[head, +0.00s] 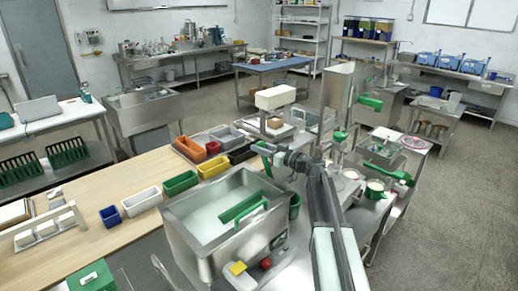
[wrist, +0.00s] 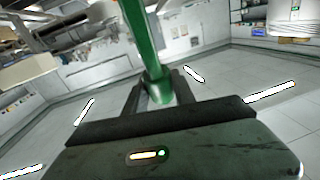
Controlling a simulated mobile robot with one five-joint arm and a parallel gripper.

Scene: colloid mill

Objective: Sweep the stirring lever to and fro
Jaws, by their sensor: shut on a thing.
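The stirring lever is a green bar (wrist: 143,45) in the wrist view. It runs from the top edge down to a rounded end between the two dark fingers of my gripper (wrist: 158,84). My gripper is shut on it. In the head view my gripper (head: 277,157) is beyond the steel tank, at the end of my arm, with a small green piece at its tip. The lever's far end and what it is fixed to are hidden or cut off in the wrist view.
An open steel tank (head: 185,226) with a green handle stands in front. Coloured bins, such as a yellow one (head: 213,168), line the wooden bench (head: 150,175) at left. A tall steel hopper (head: 338,90) and a white box (head: 275,97) stand behind my gripper. Floor (head: 440,190) is clear at right.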

